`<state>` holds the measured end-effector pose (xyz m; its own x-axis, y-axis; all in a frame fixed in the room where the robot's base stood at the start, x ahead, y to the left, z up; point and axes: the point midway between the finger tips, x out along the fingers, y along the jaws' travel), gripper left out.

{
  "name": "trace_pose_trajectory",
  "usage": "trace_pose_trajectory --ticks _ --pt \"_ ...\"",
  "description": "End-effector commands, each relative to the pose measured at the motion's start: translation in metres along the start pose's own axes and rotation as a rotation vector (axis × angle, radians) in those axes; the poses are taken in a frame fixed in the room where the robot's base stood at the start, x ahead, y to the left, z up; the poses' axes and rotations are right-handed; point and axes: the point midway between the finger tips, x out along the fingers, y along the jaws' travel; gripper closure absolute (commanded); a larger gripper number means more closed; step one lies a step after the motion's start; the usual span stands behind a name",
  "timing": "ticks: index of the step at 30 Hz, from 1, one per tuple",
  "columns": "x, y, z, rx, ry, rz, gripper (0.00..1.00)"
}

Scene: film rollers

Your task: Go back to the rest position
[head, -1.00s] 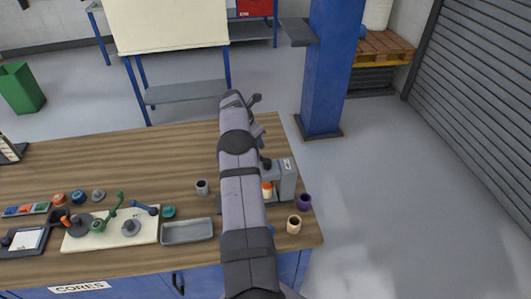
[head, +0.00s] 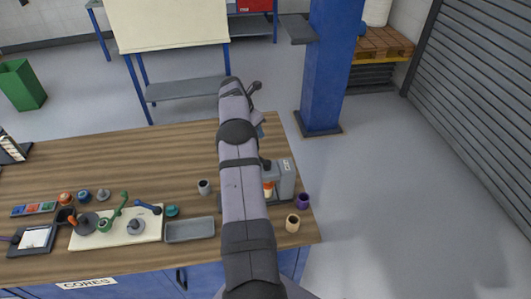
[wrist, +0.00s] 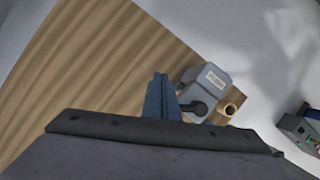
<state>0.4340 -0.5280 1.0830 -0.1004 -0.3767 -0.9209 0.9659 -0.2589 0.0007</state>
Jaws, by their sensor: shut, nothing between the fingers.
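My arm rises across the right part of the workbench in the head view, with its elbow end high in the picture. My gripper shows in the wrist view (wrist: 160,78) as two blue-grey fingers pressed together with nothing between them. It is above the bench and apart from the objects there. In the head view the gripper is mostly hidden behind my arm.
A grey device (head: 286,178) with a label stands by the bench's right edge, partly behind my arm. Near it are a tan roller (head: 292,223) and a purple roller (head: 303,201). A grey tray (head: 190,229) and a cream board (head: 150,230) lie left. The bench's back half is clear.

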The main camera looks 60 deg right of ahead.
Motion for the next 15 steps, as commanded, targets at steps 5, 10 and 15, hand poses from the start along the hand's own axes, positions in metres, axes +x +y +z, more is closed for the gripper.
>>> trace_pose_trajectory --ticks 5,10,15 --pt "0.0002 -0.0001 -0.0002 0.000 0.000 0.000 1.00" --pt "0.0003 -0.0001 -0.0002 0.000 0.000 0.000 1.00" --pt "-0.0047 0.0040 -0.0082 0.014 0.006 0.006 1.00"
